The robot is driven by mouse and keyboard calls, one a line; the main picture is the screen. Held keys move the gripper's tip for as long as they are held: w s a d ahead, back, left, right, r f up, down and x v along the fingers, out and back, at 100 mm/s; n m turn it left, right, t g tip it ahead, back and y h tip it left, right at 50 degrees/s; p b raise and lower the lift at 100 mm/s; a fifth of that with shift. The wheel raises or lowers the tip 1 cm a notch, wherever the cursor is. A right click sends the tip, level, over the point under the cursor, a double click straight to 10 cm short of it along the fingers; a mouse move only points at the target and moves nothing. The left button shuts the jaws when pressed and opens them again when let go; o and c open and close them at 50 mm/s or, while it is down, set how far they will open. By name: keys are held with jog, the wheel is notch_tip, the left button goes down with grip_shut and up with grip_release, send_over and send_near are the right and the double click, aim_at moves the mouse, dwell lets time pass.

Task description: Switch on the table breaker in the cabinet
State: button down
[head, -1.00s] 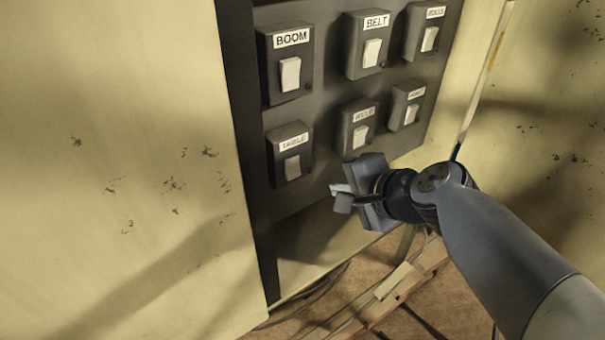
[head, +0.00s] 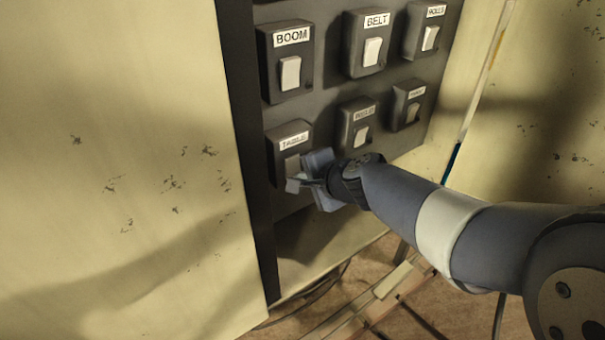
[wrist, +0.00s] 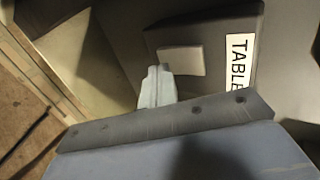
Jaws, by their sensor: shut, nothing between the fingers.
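The TABLE breaker (head: 284,143) is a dark grey box with a white label, at the lower left of the panel in the head view. My gripper (head: 293,185) is shut and empty, its fingertips in front of the lower part of this box. They hide much of its switch in the head view. In the wrist view the TABLE breaker (wrist: 215,80) fills the upper right, with its pale rocker switch (wrist: 181,62) in plain sight. The shut fingertips (wrist: 157,72) lie just beside the rocker's lower left corner. I cannot tell whether they touch.
Several other breakers share the dark panel. The cream cabinet wall (head: 120,150) stands close on the left. Rails and cables lie on the brown floor below.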

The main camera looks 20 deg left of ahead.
jog(key=shift+w+a, duration=0.3)
jog(key=shift+f, duration=0.15)
jog(key=shift+w+a+b, duration=0.1)
jog(key=shift+b, duration=0.8)
jog(key=shift+r+p, duration=0.7)
jog(key=shift+r, duration=0.2)
